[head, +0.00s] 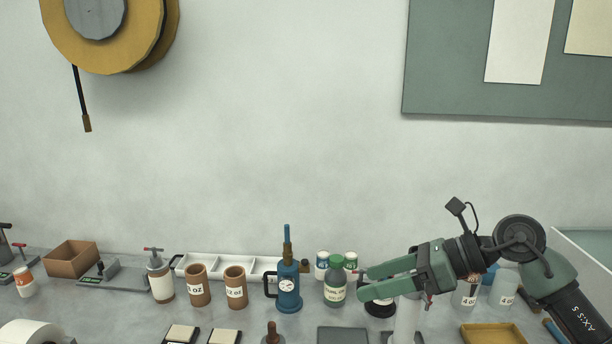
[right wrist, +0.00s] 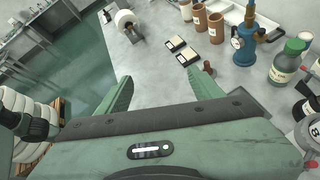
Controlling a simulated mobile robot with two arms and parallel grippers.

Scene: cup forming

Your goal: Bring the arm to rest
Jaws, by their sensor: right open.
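My right gripper (head: 362,283) is green and reaches in from the right in the head view, its fingers pointing left above the bench. The fingers are apart with nothing between them. In the right wrist view the same gripper (right wrist: 165,90) is open and empty, with bench and floor showing past its two fingers. A green-capped bottle (head: 335,284) stands close to the left of the fingertips in the head view; I cannot tell the exact gap. My left gripper is not in view.
The bench (head: 110,310) holds a blue pump-like tool (head: 289,290), two brown cups (head: 198,288), a white divided tray (head: 222,264), a cardboard box (head: 72,260) and a yellow tray (head: 492,334). The wall above is clear between a yellow reel (head: 150,30) and a green board (head: 450,60).

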